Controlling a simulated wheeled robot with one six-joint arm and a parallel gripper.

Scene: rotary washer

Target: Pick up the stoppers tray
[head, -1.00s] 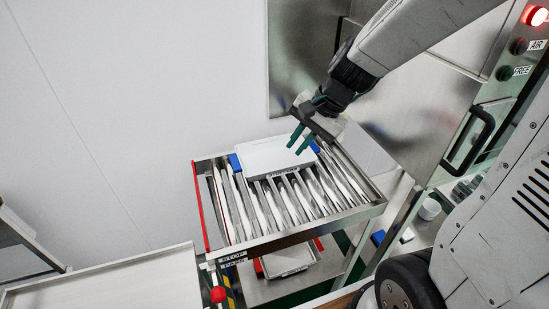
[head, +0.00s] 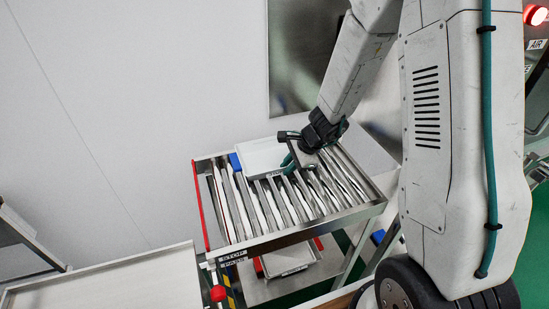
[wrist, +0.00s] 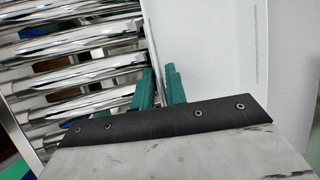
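The stoppers tray (head: 262,154) is a shallow white tray lying flat on the far part of a roller rack. My gripper (head: 289,163) is lowered at its right side in the head view, pointing down. In the wrist view, the tray (wrist: 205,50) fills the right, and its side wall runs down between my two green fingertips (wrist: 159,88). The fingers stand close together with a narrow gap. Whether they press on the wall is unclear. My gripper and wrist hide part of the tray's right side in the head view.
The metal roller rack (head: 293,236) has bare rollers in front of and right of the tray. A blue piece (head: 235,162) is at the tray's left. A lower tray (head: 287,259) sits below the rack. A pale table (head: 110,285) stands at front left.

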